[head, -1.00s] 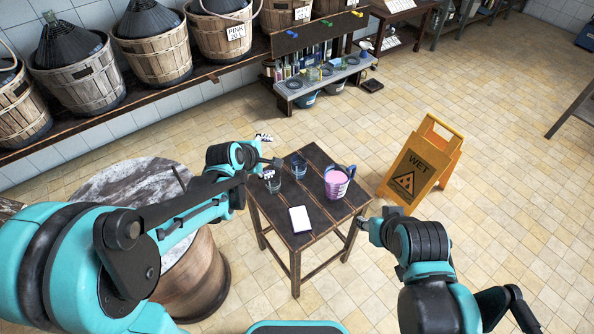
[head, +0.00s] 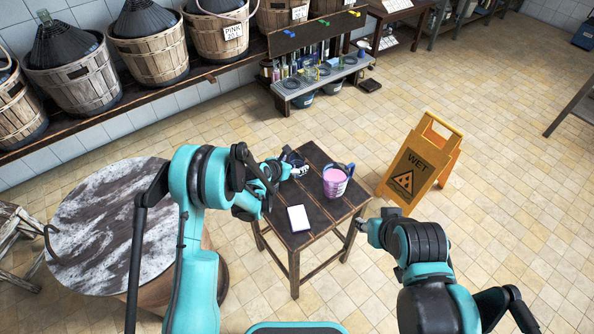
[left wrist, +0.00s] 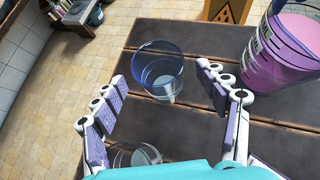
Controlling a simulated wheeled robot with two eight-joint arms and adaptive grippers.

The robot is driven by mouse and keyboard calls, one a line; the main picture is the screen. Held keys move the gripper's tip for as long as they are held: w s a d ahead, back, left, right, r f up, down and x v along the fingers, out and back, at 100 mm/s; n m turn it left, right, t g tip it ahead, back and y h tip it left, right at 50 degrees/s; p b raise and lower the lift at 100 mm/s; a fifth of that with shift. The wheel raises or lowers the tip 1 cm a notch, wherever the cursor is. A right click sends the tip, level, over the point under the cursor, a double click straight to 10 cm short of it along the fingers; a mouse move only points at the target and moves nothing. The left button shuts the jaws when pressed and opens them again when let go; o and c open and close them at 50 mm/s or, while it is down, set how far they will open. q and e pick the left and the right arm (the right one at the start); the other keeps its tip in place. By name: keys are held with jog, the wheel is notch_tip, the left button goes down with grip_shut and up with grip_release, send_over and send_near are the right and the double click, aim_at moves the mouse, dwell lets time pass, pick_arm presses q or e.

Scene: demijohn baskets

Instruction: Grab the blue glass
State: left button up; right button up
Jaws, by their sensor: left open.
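The blue glass (left wrist: 157,68) stands upright on the small dark wooden table (left wrist: 190,35). In the left wrist view it lies between and just ahead of the fingertips of my left gripper (left wrist: 160,78), with gaps on both sides. That gripper is open and also shows in the head view (head: 294,167), where it mostly hides the glass. A second, clear glass (left wrist: 137,156) is partly hidden beneath the gripper. My right gripper (head: 361,225) is by the table's right front corner; its jaws are too small to read.
A measuring jug of pink liquid (head: 336,180) stands right of the blue glass; it also shows in the left wrist view (left wrist: 284,48). A white pad (head: 299,218) lies near the table's front. A yellow wet-floor sign (head: 420,165) stands right of the table.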

aim_at(300, 162)
pick_arm(q)
jog(key=b+x, duration=0.1)
jog(key=x, duration=0.2)
jog(key=shift+w+d+f, duration=0.15)
jog(key=shift+w+f, duration=0.1)
jog(key=shift+f, duration=0.1)
jog(key=shift+r, duration=0.1)
jog(key=c, duration=1.4)
notch_tip(300, 162, up, 10)
jog(key=p, duration=0.3)
jog(key=shift+p, duration=0.4)
